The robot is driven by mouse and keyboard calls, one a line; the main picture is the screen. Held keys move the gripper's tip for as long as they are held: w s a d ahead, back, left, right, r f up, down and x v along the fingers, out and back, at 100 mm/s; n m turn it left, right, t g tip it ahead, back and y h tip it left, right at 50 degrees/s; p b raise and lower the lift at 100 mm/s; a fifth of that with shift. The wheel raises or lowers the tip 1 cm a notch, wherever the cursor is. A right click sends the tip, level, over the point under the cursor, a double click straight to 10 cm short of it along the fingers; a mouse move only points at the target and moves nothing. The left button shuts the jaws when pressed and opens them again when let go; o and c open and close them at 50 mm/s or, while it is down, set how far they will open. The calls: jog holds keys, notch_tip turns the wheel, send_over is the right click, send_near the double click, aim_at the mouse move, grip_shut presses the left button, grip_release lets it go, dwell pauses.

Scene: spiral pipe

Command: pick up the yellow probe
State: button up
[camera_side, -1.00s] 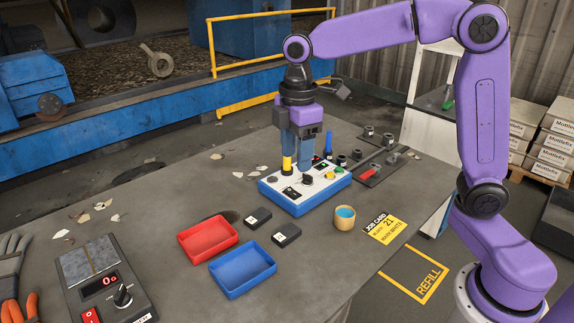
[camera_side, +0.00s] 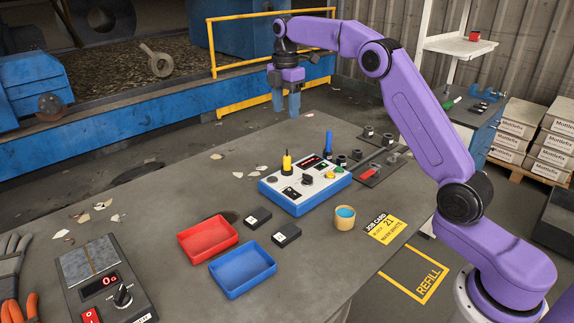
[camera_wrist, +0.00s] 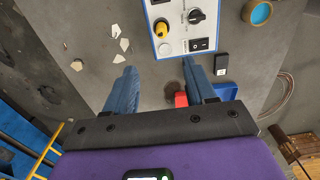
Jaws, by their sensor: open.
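The yellow probe (camera_side: 287,163) stands upright in the left part of the blue-and-white control box (camera_side: 305,189) on the table. It also shows in the wrist view (camera_wrist: 161,29), near the top, on the panel's left side. My gripper (camera_side: 286,112) is open and empty, raised above and behind the probe, apart from it. In the wrist view its two blue fingers (camera_wrist: 163,88) are spread with nothing between them but table and trays below. The probe lies beyond the fingertips in that view.
A blue probe (camera_side: 328,144) stands behind the box. A red tray (camera_side: 207,254), a blue tray (camera_side: 271,292), two small black boxes (camera_side: 286,235) and a tan cup (camera_side: 344,217) sit in front. A dark rack (camera_side: 381,165) is at right. Scraps litter the table's left side.

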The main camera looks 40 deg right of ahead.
aim_at(287, 156)
notch_tip(287, 156, down, 16)
jog(key=shift+s+d+f, duration=0.1)
jog(key=shift+s+f, duration=0.05)
jog(key=shift+f, duration=0.1)
dwell(0.5)
grip_shut()
jog(key=shift+r, duration=0.1)
